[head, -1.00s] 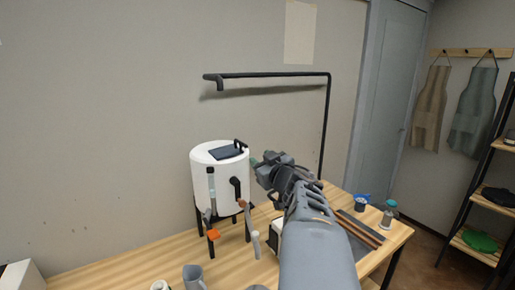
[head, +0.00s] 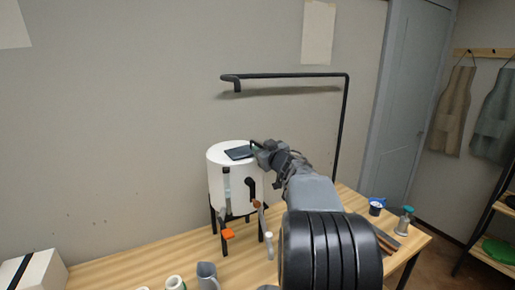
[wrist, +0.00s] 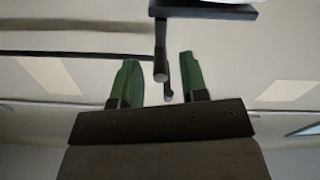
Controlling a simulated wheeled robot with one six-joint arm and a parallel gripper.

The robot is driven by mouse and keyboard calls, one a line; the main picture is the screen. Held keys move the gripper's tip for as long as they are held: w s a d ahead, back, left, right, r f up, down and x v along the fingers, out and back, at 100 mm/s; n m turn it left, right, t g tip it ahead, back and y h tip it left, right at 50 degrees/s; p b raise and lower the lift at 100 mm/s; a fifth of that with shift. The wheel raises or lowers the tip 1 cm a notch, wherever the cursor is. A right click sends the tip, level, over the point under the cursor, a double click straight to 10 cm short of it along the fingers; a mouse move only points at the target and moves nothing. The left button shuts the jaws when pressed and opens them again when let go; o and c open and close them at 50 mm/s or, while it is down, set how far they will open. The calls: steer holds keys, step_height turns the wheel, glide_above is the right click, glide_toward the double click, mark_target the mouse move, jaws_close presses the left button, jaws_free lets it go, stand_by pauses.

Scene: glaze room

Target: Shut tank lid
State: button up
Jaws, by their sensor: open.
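The tank (head: 217,180) is a white drum on black legs on the table. Its dark lid (head: 238,153) is a small flat plate on top; I cannot tell whether it lies fully flat. A black handle (head: 254,144) stands at the lid's right edge. My gripper (head: 258,154) is at the tank's top right, by the handle, partly hiding it. In the wrist view, my gripper (wrist: 160,85) has its green fingers apart, with the dark handle bar (wrist: 160,60) showing between them, not clamped. The lid's edge (wrist: 215,12) shows at the top of that view.
A black pipe (head: 290,75) arches above and behind the tank. Taps and an orange lever (head: 228,234) are on the tank's front. A grey jug (head: 207,275), a blue-rimmed cup (head: 376,207) and a bottle (head: 404,222) stand on the table (head: 150,262). A white box (head: 35,272) is at left.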

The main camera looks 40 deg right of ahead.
steer(key=shift+w+d, duration=0.1)
steer(key=shift+w, duration=0.45)
jaws_close()
